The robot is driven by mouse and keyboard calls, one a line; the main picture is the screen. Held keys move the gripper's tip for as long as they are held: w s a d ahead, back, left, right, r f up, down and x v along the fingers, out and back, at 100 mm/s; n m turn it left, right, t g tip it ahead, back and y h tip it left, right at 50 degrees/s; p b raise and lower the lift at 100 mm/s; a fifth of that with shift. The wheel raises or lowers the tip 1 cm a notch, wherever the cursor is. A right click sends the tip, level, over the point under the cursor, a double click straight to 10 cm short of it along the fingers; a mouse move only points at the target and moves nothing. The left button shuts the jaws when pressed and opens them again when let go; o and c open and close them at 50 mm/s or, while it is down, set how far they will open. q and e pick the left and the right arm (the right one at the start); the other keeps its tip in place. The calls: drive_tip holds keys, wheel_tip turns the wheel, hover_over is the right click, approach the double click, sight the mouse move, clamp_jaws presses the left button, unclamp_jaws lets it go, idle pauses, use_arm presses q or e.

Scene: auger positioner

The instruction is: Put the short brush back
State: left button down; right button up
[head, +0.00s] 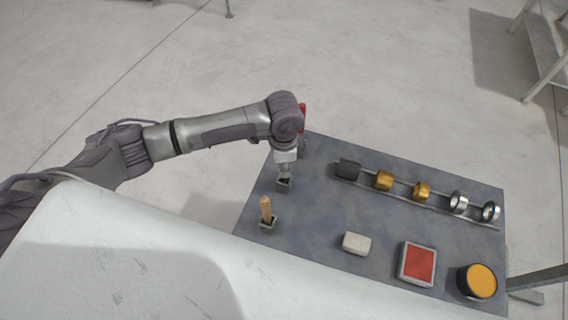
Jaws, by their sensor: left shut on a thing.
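My left gripper (285,173) points down at the left part of the dark table. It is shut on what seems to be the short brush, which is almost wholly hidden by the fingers. A small dark square holder (284,186) is right beneath the fingertips. I cannot tell whether the brush is inside this holder or just above it. My right gripper is out of view.
A wooden handle (265,207) stands in another holder in front. A red thing (302,112) shows behind my wrist. A rail (400,194) carries several rings. A pale block (356,243), a red pad (418,264) and a yellow-topped tin (479,281) lie along the front.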

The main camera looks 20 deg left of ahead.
use_arm(q)
drive_tip(key=c, duration=1.1)
unclamp_jaws()
drive_tip(key=shift+o, duration=0.3)
wheel_tip(320, 180, up, 12)
drive_tip(key=shift+r+b, duration=0.1)
drive_tip(key=shift+b, duration=0.55)
